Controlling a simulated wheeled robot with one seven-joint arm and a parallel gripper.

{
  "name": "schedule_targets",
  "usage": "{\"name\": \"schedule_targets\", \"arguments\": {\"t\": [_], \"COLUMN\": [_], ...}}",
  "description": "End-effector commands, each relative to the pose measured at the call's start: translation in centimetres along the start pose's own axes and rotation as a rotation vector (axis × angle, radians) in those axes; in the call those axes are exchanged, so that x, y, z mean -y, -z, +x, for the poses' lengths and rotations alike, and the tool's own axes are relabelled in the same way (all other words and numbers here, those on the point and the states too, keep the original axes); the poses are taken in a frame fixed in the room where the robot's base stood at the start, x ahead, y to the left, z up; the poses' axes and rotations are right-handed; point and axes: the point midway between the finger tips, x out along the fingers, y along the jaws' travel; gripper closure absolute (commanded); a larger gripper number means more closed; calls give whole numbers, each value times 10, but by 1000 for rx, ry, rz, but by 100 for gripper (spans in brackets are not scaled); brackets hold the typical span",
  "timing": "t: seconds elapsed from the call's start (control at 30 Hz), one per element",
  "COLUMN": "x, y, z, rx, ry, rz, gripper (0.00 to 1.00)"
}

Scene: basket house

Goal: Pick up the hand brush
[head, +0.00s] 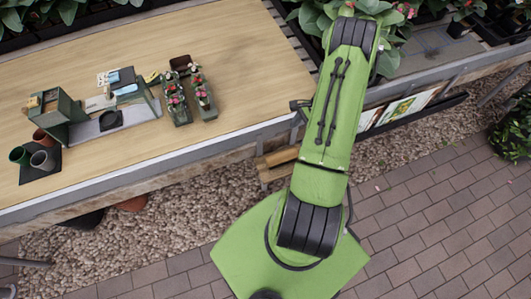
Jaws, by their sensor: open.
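I cannot single out the hand brush for certain among the small items on the wooden table (225,60). The cluster at the table's left holds a grey tray (140,112), small blue and white items (108,77) and a small yellow item (152,77), all too small to name surely. My gripper (297,105) shows only in part, as a dark shape poking out left of my green arm near the table's front edge. It is open, well to the right of the cluster, and nothing shows in it. The rest of it is hidden behind the arm.
Two planters with flowers (176,102) stand right of the tray. A dark green box (52,112) and several pots (42,160) stand at the left. The table's right part is clear. Gravel and brick paving (430,220) lie in front.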

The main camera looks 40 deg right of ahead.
Motion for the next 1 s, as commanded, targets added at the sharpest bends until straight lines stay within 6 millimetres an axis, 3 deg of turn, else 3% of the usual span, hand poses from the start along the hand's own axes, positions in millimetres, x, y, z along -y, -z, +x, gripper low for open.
{"name": "schedule_targets", "arguments": {"t": [0.13,0.43,0.63,0.83,1.0], "x": [-3,-4,-3,-2,-1], "y": [4,3,2,1,1], "z": [20,94,118,156,163], "rx": [10,9,8,8,7], "ry": [-3,-5,-4,-5,-1], "rz": [22,18,17,16,16], "gripper": [26,26,26,26,26]}}
